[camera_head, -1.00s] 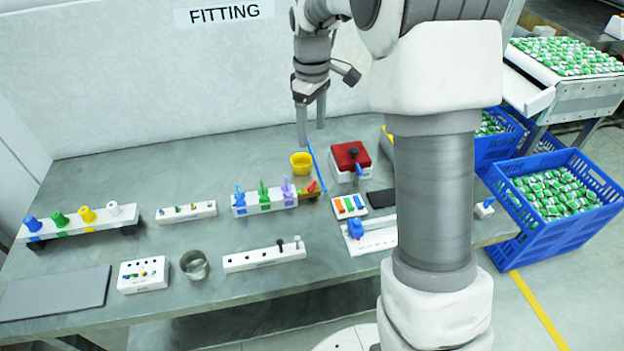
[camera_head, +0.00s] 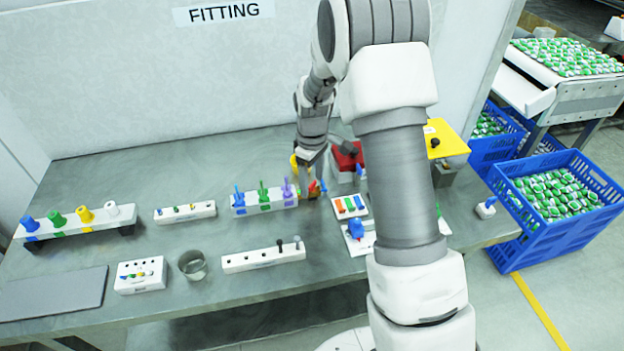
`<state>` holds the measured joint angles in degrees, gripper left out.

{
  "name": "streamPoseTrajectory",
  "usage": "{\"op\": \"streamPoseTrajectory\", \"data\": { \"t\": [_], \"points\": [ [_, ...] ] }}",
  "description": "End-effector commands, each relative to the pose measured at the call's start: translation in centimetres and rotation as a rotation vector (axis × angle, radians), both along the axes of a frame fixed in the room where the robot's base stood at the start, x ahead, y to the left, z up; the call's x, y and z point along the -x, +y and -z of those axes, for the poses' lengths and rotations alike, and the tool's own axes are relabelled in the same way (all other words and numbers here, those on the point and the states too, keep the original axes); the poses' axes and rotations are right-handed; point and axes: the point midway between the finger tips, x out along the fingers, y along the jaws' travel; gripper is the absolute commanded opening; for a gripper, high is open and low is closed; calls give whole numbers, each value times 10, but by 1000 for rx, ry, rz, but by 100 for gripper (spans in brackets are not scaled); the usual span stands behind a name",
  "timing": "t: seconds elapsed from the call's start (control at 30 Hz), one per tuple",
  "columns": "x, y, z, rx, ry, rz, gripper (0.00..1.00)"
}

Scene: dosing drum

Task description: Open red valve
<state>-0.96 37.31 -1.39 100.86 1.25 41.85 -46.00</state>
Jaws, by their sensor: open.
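The red valve (camera_head: 312,187) is a small red handle at the right end of a white rack (camera_head: 264,207) with blue, green and purple handles. My gripper (camera_head: 311,183) points down at the red valve, with its open fingers showing on either side of the handle. I cannot tell whether they touch it. The gripper and wrist hide part of the valve and what lies behind it.
A yellow cup (camera_head: 294,161) is partly hidden behind my gripper. A red-topped box (camera_head: 346,154) stands close on the right. A white block with coloured strips (camera_head: 349,206) lies right of the valve. A metal cup (camera_head: 192,265) stands at the front.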

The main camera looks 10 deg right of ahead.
Motion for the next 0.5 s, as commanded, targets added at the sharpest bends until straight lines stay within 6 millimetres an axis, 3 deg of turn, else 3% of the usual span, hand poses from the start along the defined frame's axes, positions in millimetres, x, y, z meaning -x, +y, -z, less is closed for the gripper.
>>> {"op": "streamPoseTrajectory", "data": {
  "t": [0.27, 0.5],
  "points": [
    [0, 0, 1, 0, 0, 0, 73],
    [0, 0, 1, 0, 0, 0, 30]
  ]
}}
